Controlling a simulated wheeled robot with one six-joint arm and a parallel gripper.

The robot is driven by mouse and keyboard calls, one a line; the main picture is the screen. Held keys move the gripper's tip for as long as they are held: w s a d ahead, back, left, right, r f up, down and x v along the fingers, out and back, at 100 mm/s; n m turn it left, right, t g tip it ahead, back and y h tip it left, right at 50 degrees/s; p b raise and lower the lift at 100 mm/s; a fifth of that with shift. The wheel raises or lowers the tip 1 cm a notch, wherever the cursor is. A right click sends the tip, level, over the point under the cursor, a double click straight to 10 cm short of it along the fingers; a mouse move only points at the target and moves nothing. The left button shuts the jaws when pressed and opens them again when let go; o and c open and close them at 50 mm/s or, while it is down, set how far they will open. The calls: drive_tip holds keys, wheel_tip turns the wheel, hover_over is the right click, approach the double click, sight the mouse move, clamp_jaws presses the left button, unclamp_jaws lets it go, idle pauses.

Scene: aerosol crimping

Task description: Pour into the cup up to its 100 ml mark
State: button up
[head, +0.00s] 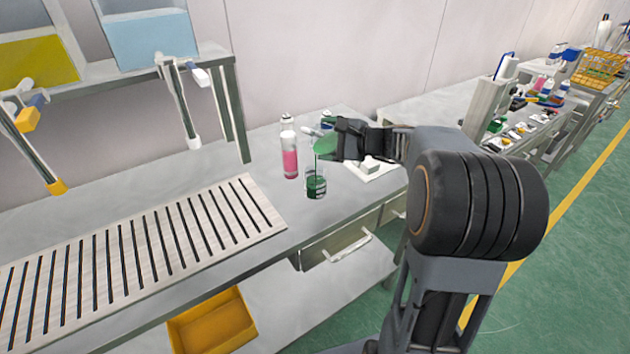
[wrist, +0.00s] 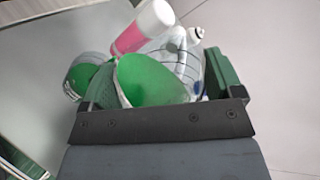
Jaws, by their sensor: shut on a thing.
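My gripper (head: 342,140) is shut on a clear vessel of green liquid (head: 325,147), tilted above the bench. In the wrist view the vessel (wrist: 155,80) sits between my two fingers, its green surface facing the camera. A thin dark-green stream appears to run down from its lip to the cup (head: 316,184). The cup is clear, upright on the bench below, with dark markings and green liquid in it. The cup also shows in the wrist view (wrist: 84,76), left of the vessel. The level against the 100 ml mark is too small to read.
A pink bottle with a white top (head: 289,150) stands just left of the cup; it also shows in the wrist view (wrist: 143,30). A white tray or pad (head: 368,170) lies right of the cup. A slotted panel (head: 140,255) covers the bench's left part.

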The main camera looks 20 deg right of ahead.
sight(331, 125)
drive_tip(key=shift+w+d+r+m+p, duration=0.1)
drive_tip(key=shift+r+m+p, duration=0.3)
drive_tip(key=shift+r+p, duration=0.55)
drive_tip(key=m+y+p, duration=0.1)
drive_tip(key=p, duration=0.1)
drive_tip(key=shift+w+d+r+p, duration=0.1)
drive_tip(key=shift+d+r+p, duration=0.1)
drive_tip(key=shift+p, duration=0.1)
drive_tip(key=shift+m, duration=0.4)
drive_tip(key=r+p, duration=0.1)
drive_tip(key=p, duration=0.1)
drive_tip(key=shift+d+r+m+y+p, duration=0.1)
drive_tip(key=shift+r+m+y+p, duration=0.1)
drive_tip(key=shift+m+y+p, duration=0.15)
drive_tip(key=r+m+p, duration=0.1)
drive_tip(key=m+p, duration=0.1)
drive_tip(key=p, duration=0.1)
drive_tip(key=shift+w+r+y, duration=0.1)
drive_tip(key=shift+r+y, duration=0.1)
drive_tip(key=shift+y, duration=0.15)
